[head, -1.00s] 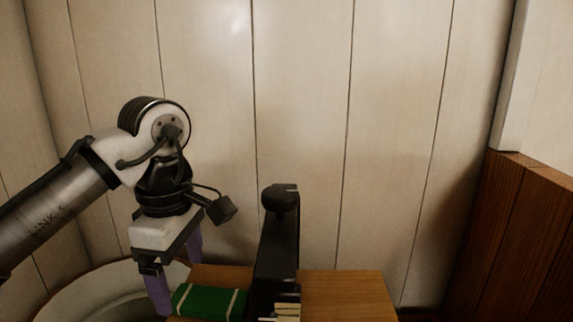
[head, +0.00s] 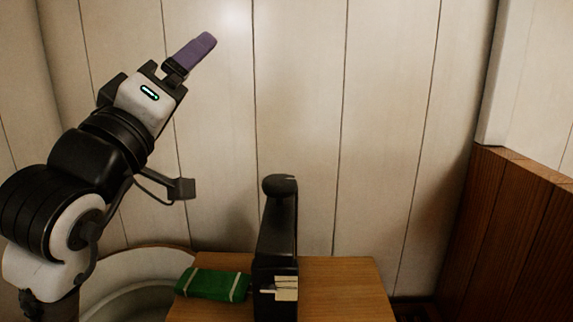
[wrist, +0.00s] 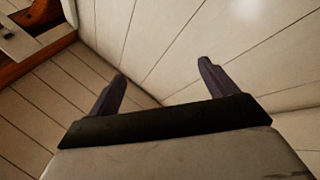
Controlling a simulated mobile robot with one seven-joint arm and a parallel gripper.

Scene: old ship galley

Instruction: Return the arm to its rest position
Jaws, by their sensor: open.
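My gripper (head: 190,54) is raised at the upper left of the head view, pointing up and to the right, well above the wooden surface. In the head view its purple fingers overlap, so only one shows clearly. In the wrist view both fingers of my gripper (wrist: 162,88) stand wide apart with nothing between them. My arm is folded at the left of the head view.
A green bundle with pale bands (head: 213,284) lies on a wooden tabletop (head: 345,290), left of a tall black object (head: 277,235). A round pale basin (head: 120,275) is at the lower left. Panelled walls (head: 300,100) stand behind; wood panelling (head: 515,240) is at right.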

